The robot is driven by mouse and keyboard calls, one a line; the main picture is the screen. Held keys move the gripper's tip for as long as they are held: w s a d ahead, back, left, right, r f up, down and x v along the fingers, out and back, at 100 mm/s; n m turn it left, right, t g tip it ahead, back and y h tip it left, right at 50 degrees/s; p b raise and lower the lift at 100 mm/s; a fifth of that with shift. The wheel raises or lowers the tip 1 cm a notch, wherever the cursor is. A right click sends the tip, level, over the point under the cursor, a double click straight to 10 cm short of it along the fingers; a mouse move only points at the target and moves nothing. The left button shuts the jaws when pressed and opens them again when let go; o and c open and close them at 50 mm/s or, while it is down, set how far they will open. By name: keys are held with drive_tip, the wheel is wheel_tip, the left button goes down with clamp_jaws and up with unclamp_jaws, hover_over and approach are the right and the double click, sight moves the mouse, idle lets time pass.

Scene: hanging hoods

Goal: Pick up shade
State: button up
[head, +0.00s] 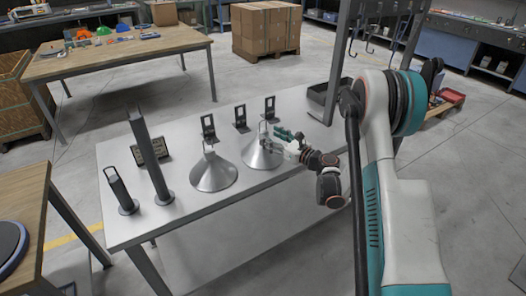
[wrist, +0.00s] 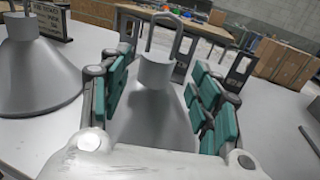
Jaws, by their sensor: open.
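Two grey metal cone-shaped shades stand on the grey table. The right shade (head: 262,158) is in front of my gripper (head: 287,137). In the wrist view this shade (wrist: 152,112) shows between the green-padded fingers of my gripper (wrist: 160,78), its narrow neck and top loop upright. The fingers are open, one on each side in the picture, with gaps visible beside the neck. I cannot tell how deep the neck sits between them. The left shade (head: 213,174) stands apart, and it also shows at the left of the wrist view (wrist: 38,75).
Small black stands (head: 240,118) line the table's back. A dark sign (head: 151,150), a tall grey post (head: 148,160) and a shorter black holder (head: 120,190) stand at the left. A dark bin (head: 318,92) is at the back right. The table's front (head: 200,220) is clear.

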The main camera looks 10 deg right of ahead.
sight(267, 135)
drive_tip(key=b+x, duration=0.1)
drive_tip(key=x, duration=0.2)
drive_tip(key=shift+w+a+f+b, duration=0.2)
drive_tip(key=shift+a+b, duration=0.15)
drive_tip(key=shift+a, duration=0.1)
drive_tip(key=shift+w+a+r, duration=0.1)
drive_tip(key=shift+w+a, duration=0.2)
drive_tip(key=shift+w, duration=0.25)
drive_tip(key=shift+c, duration=0.4)
clamp_jaws()
